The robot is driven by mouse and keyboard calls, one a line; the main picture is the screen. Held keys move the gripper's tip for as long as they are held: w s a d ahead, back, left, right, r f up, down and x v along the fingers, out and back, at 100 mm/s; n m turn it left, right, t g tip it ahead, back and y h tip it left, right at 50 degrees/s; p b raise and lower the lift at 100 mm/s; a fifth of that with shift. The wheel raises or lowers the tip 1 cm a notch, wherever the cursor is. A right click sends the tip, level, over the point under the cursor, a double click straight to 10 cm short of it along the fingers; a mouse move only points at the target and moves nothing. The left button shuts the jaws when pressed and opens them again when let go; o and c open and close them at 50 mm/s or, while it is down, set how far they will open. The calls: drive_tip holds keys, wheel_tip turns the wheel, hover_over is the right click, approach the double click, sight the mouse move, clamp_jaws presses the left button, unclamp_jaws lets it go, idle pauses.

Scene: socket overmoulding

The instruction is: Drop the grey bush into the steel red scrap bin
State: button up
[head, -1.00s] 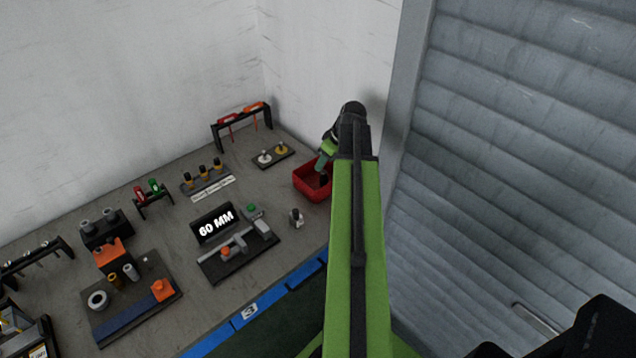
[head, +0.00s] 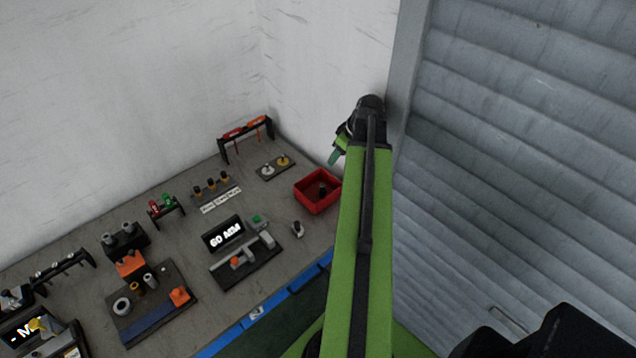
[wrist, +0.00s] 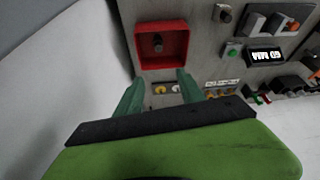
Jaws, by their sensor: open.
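The red scrap bin (head: 317,206) stands at the right rear of the bench, close to the wall. A small dark grey round piece, which looks like the grey bush (head: 322,188), lies inside it. In the wrist view the bush (wrist: 158,43) shows on the floor of the bin (wrist: 163,63). My gripper (head: 335,158) is above and behind the bin, partly hidden by my arm in the head view. In the wrist view its two green fingers (wrist: 158,88) are apart with nothing between them.
A small dark-based grey part (head: 298,229) stands right of the 60 MM display (head: 223,233). A plate with white and yellow pieces (head: 275,167) lies left of the bin. The wall and a grey shutter (head: 500,130) are close on the right.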

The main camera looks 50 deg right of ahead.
drive_tip(key=p+v, duration=0.1)
drive_tip(key=v, duration=0.1)
drive_tip(key=shift+s+r, duration=0.1)
drive_tip(key=shift+r, duration=0.15)
